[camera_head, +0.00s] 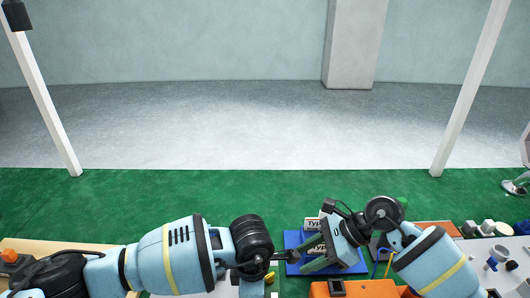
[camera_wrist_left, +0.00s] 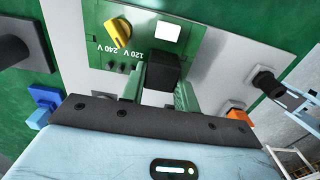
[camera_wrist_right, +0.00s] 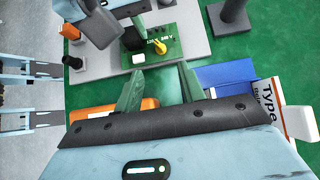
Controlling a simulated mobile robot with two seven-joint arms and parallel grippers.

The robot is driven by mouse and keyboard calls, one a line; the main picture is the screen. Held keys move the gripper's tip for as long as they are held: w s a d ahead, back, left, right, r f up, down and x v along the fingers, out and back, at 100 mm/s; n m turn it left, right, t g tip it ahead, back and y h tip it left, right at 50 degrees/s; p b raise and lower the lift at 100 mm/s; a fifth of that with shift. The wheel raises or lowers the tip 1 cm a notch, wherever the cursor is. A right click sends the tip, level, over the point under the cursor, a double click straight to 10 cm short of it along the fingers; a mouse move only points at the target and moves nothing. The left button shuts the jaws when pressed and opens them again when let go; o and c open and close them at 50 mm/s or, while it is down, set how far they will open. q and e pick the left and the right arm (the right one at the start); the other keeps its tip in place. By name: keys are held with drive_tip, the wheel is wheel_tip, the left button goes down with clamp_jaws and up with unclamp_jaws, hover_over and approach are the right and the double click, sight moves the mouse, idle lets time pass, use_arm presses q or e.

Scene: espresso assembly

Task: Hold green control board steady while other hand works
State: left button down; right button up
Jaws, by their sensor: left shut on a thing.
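The green control board (camera_wrist_left: 108,42) lies on a light grey plate and carries a yellow knob (camera_wrist_left: 121,32), a white square, a black block (camera_wrist_left: 166,71) and "120 V 240 V" print. My left gripper (camera_wrist_left: 168,84) has its green fingers around the black block and is shut on it. In the right wrist view the board (camera_wrist_right: 172,58) lies ahead of my right gripper (camera_wrist_right: 160,85), whose fingers are apart with nothing held between them. In the head view my right gripper (camera_head: 308,256) is over the blue tray; my left arm hides most of the board.
The blue tray (camera_wrist_right: 225,76) holds a white "Type" label box (camera_wrist_right: 268,105). An orange box (camera_wrist_right: 92,116) is on the other side of my right gripper. A dark post (camera_wrist_right: 231,14) stands beyond the board. Small parts sit on the table at right (camera_head: 515,270).

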sight(273, 275)
drive_tip(key=shift+x, duration=5)
